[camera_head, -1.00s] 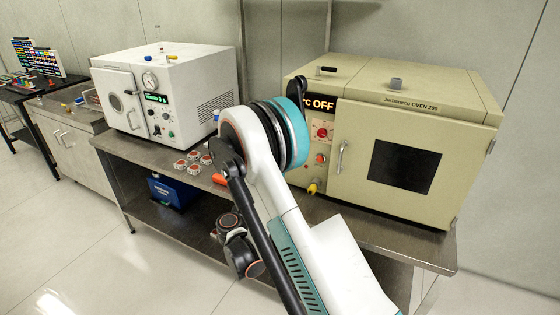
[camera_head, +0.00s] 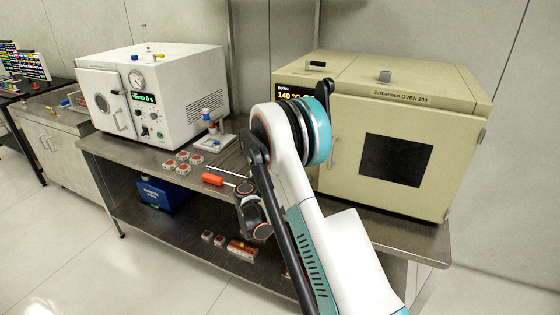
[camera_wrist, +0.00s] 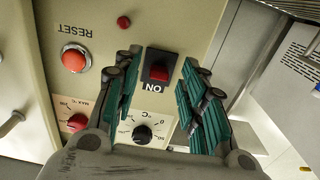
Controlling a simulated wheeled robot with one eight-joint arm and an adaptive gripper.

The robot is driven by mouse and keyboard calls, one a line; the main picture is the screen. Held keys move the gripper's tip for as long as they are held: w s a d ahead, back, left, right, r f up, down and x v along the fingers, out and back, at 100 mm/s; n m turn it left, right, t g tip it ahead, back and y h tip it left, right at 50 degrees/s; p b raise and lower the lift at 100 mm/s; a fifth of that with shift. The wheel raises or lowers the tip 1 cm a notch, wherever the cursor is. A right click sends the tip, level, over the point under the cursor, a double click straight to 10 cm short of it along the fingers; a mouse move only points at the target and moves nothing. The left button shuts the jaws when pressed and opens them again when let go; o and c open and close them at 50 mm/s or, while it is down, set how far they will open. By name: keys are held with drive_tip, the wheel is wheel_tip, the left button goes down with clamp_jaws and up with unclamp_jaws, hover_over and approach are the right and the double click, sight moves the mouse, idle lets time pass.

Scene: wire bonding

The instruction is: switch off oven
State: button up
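The oven (camera_head: 440,120) is a large beige box at the right of the bench in the head view. Its display (camera_head: 290,94) reads OVEN and 140 °C; my arm hides the rest of the line and the control panel below. In the wrist view the panel appears upside down. A red rocker switch (camera_wrist: 159,72) in a black frame, marked ON, sits between the fingertips. My gripper (camera_wrist: 159,68) is open and empty, with one teal-padded finger on each side of the switch. Contact cannot be told. In the head view my gripper is hidden behind my arm.
Beside the switch in the wrist view are a red RESET button (camera_wrist: 75,60), a black °C dial (camera_wrist: 142,133) and a red MAX °C knob (camera_wrist: 77,122). A white oven-like unit (camera_head: 152,95) and an orange-handled tool (camera_head: 212,179) are on the bench to the left.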

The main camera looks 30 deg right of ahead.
drive_tip(key=shift+w+d, duration=0.1)
drive_tip(key=shift+d, duration=0.05)
drive_tip(key=shift+c, duration=0.3)
clamp_jaws()
drive_tip(key=shift+w+d+f+t+h+b, duration=0.1)
drive_tip(key=shift+f+t+h+b, duration=0.4)
drive_tip(key=shift+b, duration=0.85)
drive_tip(key=shift+d+f+t+h+b, duration=0.1)
drive_tip(key=shift+f+t+h+b, duration=0.15)
drive_tip(key=shift+t+h+b, duration=0.8)
drive_tip(key=shift+g, duration=0.45)
drive_tip(key=shift+o, duration=0.3)
unclamp_jaws()
drive_tip(key=shift+a, duration=0.1)
